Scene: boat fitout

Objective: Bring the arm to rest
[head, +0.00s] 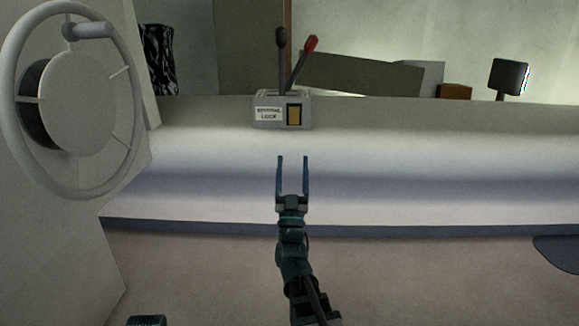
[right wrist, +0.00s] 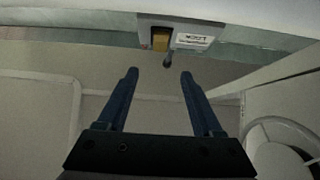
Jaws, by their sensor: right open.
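My right gripper (head: 292,163) is open and empty, with its two fingers apart. It is in front of a white ledge and below a grey lever box (head: 282,111) in the head view. The box carries a black-knobbed lever (head: 281,60), a red-knobbed lever (head: 302,62), a label with the word LOCK and a yellow panel. In the right wrist view the fingers (right wrist: 158,80) point toward the box (right wrist: 181,36), with a gap between. My left gripper does not show in either view.
A white wheel (head: 130,120) on a pale housing stands at the left. The white ledge (head: 420,160) runs across the middle, with free room to the right of the gripper. A dark flat shape (head: 562,252) lies at the right edge. A small dark-framed screen (head: 509,76) stands at the back right.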

